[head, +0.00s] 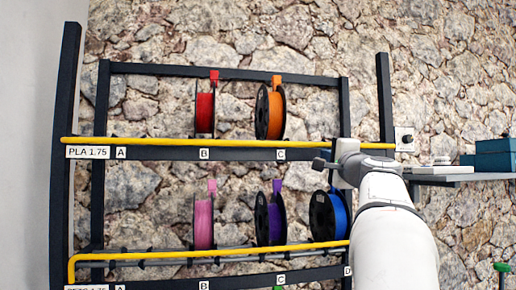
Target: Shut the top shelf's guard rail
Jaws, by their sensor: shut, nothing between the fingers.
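The top shelf's guard rail (230,142) is a long yellow bar in the head view. It lies level, low along the front edge of the top shelf (180,154), below the middles of the spools. My gripper (319,163) is at the right part of this shelf, just below the rail, right of label C. Its dark fingers are shut and empty. I cannot tell whether they touch the rail or the shelf edge. My wrist and arm hide part of the shelf's right end.
A red spool (204,112) and an orange spool (276,112) stand on the top shelf. Pink, purple and blue spools stand below, behind another yellow rail (200,253).

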